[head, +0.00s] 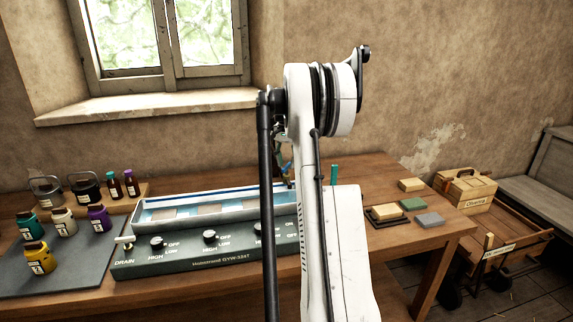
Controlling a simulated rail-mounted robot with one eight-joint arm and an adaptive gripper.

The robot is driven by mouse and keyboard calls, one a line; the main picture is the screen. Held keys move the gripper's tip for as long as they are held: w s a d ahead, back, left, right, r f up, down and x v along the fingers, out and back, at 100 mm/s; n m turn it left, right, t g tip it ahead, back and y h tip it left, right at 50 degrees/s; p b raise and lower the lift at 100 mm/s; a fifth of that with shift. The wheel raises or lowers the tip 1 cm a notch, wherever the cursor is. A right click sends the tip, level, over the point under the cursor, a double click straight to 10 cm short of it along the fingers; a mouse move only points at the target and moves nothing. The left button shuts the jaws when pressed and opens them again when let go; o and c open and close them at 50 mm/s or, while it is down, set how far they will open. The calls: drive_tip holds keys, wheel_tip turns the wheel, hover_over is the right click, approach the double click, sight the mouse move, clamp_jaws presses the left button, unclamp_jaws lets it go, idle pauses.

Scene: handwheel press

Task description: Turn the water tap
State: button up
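A long trough with a blue-edged rim (170,214) stands on the wooden table. Its dark front panel (190,258) has several knobs marked HIGH, LOW, OFF and ON, and a small pale DRAIN handle (125,240) at the left end. My white arm covers the right part of the trough. Just left of the arm, above the trough's back edge, a small dark cluster with blue and orange bits (284,160) shows. It is too small and covered to tell whether it is the tap, my gripper, or both. My gripper's fingers cannot be made out.
Several coloured bottles stand on a grey mat (70,278) at left, with dark jars behind. A teal upright thing (333,174) stands right of the arm. Small blocks (411,185) lie on the table's right. A wooden box (464,190) sits on a cart beyond its edge.

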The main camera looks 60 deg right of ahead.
sight(286, 166)
wheel_tip(286, 166, up, 11)
drive_tip(key=shift+r, duration=0.15)
drive_tip(key=shift+a, duration=0.1)
idle(0.7)
drive_tip(key=w+a+r+n+t+h, duration=0.1)
drive_tip(key=w+a+r+n, duration=0.15)
drive_tip(key=a, duration=0.55)
drive_tip(key=w+a+r+n, duration=0.1)
drive_tip(key=w+a+r, duration=0.15)
drive_tip(key=a, duration=0.55)
drive_tip(key=s+a+r+n+t, duration=0.1)
drive_tip(key=s+a+n, duration=0.1)
drive_tip(key=a, duration=0.8)
drive_tip(key=s+a+r+n+t, duration=0.1)
drive_tip(key=s+a+n, duration=0.15)
drive_tip(key=a, duration=0.85)
drive_tip(key=s+a+f+n+t, duration=0.1)
drive_tip(key=s+a+f+n, duration=0.1)
drive_tip(key=s+a+f, duration=0.2)
drive_tip(key=s+a+f+n+t, duration=0.1)
drive_tip(key=s+a+f+n, duration=0.2)
drive_tip(key=s+a, duration=0.5)
drive_tip(key=s+a+f+n+t+y, duration=0.1)
drive_tip(key=s+a+f, duration=0.4)
drive_tip(key=a, duration=0.7)
drive_tip(key=shift+s+a+f+n+t, duration=0.35)
drive_tip(key=shift+n+t, duration=0.25)
drive_tip(key=shift+n, duration=0.5)
drive_tip(key=shift+d, duration=0.1)
